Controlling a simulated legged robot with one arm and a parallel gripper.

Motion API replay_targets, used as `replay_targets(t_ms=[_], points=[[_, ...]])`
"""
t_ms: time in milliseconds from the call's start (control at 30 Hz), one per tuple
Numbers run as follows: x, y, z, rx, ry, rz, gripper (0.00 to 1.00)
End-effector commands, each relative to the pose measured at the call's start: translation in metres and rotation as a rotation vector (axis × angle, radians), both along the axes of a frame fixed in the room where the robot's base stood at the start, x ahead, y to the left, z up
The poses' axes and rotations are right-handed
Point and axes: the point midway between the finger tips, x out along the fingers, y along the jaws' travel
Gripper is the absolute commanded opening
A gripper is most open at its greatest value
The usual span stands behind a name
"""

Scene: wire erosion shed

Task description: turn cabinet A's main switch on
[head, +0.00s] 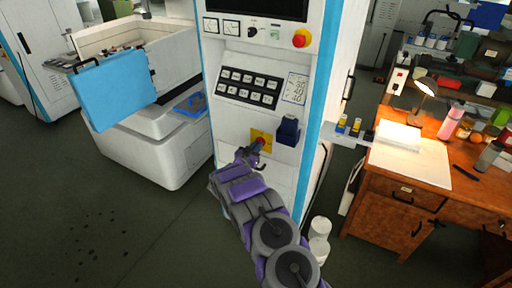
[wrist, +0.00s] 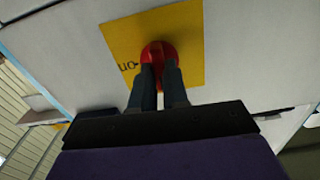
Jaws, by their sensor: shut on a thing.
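The main switch is a red rotary knob (wrist: 158,52) on a yellow plate (wrist: 187,38) on the white cabinet front. The plate also shows in the head view (head: 262,135), low on the tall cabinet (head: 231,122). My gripper (wrist: 161,66) is shut on the red knob, with a dark finger on either side of it. In the head view my gripper (head: 257,147) reaches up to the plate from below. The word ON shows upside down on the plate, left of the knob in the wrist view. The fingers hide the knob's near part, and its exact turn is unclear.
A dark blue box (head: 288,131) sticks out of the cabinet just right of the plate. A red emergency button (head: 301,39) and a black key panel (head: 250,86) are higher up. A wooden desk (head: 383,188) stands at right, and floor (head: 95,215) is open at left.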

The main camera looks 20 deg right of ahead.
Motion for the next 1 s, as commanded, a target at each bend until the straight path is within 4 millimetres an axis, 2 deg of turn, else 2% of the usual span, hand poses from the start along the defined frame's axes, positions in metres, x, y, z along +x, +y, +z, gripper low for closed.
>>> replay_targets(t_ms=[267, 1000], points=[[0.0002, 0.0009, 0.0036, 0.106, -0.138, 0.002, 0.0], [-0.0023, -0.0012, -0.001, 0.537, -0.688, 0.001, 0.0]])
